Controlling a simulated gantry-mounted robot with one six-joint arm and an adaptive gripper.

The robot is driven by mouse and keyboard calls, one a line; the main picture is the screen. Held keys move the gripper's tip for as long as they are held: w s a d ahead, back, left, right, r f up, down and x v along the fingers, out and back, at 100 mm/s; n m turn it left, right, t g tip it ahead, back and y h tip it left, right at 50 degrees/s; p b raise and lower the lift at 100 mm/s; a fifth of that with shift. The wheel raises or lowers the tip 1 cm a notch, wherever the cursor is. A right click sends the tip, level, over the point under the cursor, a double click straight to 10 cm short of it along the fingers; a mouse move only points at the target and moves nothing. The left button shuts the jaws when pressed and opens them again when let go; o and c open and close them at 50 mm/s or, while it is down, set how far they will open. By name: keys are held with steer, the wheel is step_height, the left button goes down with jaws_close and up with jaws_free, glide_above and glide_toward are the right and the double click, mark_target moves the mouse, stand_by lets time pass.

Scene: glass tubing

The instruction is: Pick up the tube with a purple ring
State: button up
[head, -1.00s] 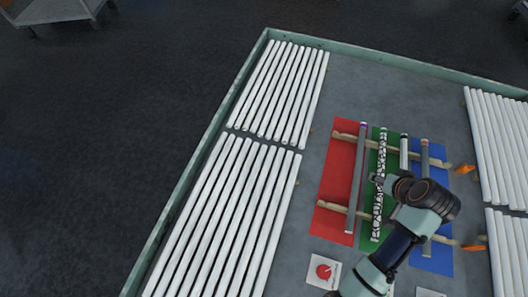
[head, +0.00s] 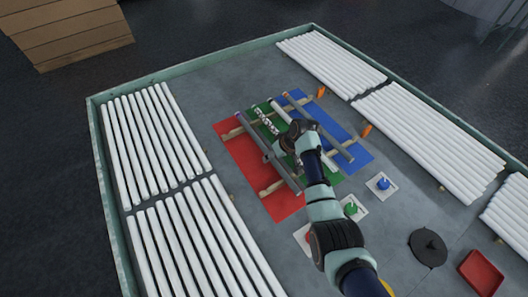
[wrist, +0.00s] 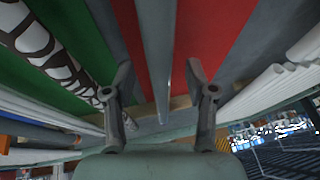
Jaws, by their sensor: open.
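A long grey tube (head: 255,136) lies over the red mat across two wooden rails. It also shows in the wrist view (wrist: 157,40), running between the fingers. My gripper (wrist: 158,72) is open, with one finger on each side of this tube; in the head view my gripper (head: 270,157) is at the tube's middle. Contact cannot be told. Beside it lie a black-and-white patterned tube (head: 264,119), a white tube (head: 279,112) partly hidden by my arm, and another grey tube (head: 330,135).
The red mat (head: 245,160), green mat and blue mat (head: 352,152) lie side by side under the tubes. White tubes in several stacks (head: 145,140) fill both sides. Red, green and blue buttons (head: 384,183) sit in front. A red tray (head: 482,273) stands at right.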

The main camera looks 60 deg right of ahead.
steer(key=shift+w+f, duration=0.15)
steer(key=shift+f, duration=0.1)
jaws_close()
step_height(320, 180, up, 20)
steer(key=p, duration=0.5)
steer(key=shift+p, duration=0.35)
